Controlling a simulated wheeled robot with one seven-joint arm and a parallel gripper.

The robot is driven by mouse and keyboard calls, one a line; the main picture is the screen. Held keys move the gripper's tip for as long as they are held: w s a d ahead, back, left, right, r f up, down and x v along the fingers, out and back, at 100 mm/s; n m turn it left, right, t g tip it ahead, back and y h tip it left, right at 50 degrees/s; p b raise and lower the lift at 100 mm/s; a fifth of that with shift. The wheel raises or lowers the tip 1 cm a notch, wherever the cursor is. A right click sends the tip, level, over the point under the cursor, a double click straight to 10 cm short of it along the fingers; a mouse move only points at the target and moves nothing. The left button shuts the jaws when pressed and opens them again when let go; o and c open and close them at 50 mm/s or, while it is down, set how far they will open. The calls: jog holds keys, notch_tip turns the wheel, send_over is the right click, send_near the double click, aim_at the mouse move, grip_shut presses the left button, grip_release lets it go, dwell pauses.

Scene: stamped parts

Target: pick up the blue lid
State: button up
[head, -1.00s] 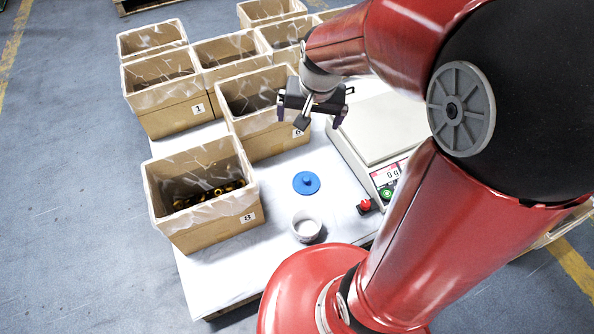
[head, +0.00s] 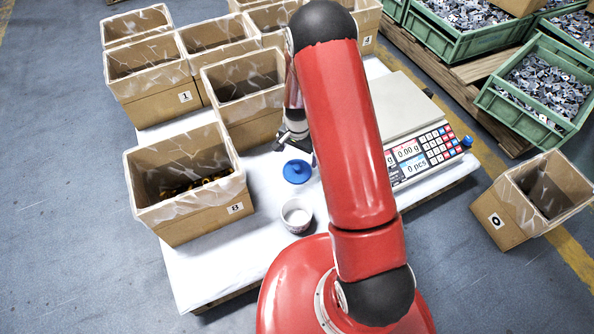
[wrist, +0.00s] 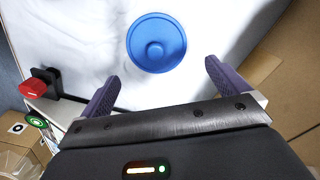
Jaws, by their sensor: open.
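The blue lid (head: 297,171) lies flat on the white table top, a round disc with a small knob in its middle. It also shows in the wrist view (wrist: 157,42), ahead of my gripper (wrist: 160,80) and centred roughly between its two fingers. My gripper is open with nothing between its fingers. In the head view my gripper (head: 297,143) is close above and behind the lid, partly hidden by my arm. I cannot tell the exact height of the fingers over the table.
A small white cup (head: 297,216) stands in front of the lid. Box 8 (head: 190,190), holding dark and orange parts, is to the left. Another box (head: 245,95) stands behind. A scale (head: 415,150) is to the right. In the wrist view a red button (wrist: 33,88) is at left.

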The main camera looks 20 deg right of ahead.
aim_at(298, 165)
jog(key=f, duration=0.6)
jog(key=shift+s+a+f+b, duration=0.1)
jog(key=shift+s+f+b, duration=0.1)
jog(key=shift+s+b, duration=0.15)
jog(key=c, duration=0.7)
jog(key=shift+r, duration=0.1)
